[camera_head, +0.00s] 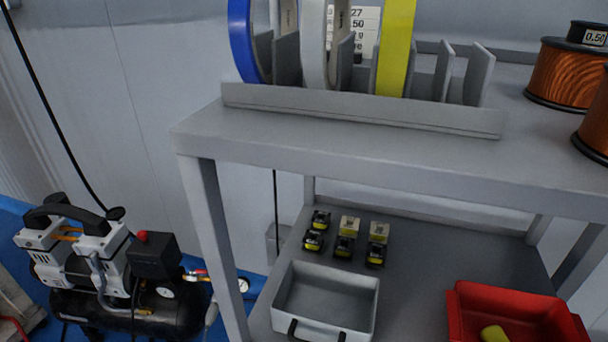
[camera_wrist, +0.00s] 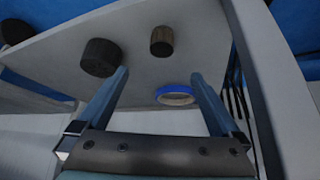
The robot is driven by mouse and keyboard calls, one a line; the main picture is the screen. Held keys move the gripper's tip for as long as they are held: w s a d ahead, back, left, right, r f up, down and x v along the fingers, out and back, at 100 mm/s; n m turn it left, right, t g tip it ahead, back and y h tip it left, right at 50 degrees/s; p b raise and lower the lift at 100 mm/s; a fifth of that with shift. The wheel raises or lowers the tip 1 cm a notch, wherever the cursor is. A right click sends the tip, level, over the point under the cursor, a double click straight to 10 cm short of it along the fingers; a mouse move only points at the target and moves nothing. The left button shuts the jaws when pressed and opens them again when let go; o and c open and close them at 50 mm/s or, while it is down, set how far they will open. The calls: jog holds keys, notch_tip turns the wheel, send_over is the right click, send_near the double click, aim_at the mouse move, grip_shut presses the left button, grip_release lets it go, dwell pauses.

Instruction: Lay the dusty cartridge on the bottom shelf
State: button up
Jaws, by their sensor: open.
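Several small black-and-yellow cartridges stand in two short rows on the lower shelf (camera_head: 430,262) of the grey rack in the head view. I cannot tell which is the task's cartridge. My gripper (camera_wrist: 158,76) shows only in the wrist view, open and empty, with no cartridge visible near it.
A grey open tray (camera_head: 326,298) and a red bin (camera_head: 515,318) with a yellow item stand on the lower shelf. Copper spools (camera_head: 566,72) and a divider rack (camera_head: 360,109) stand above. A compressor (camera_head: 125,290) is at left. The wrist view shows dark cylinders (camera_wrist: 100,58) and a blue ring (camera_wrist: 176,95).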

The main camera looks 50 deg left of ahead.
notch_tip(320, 180, up, 10)
jog(key=p, duration=0.6)
jog(key=shift+p, duration=0.35)
jog(key=shift+s, duration=0.1)
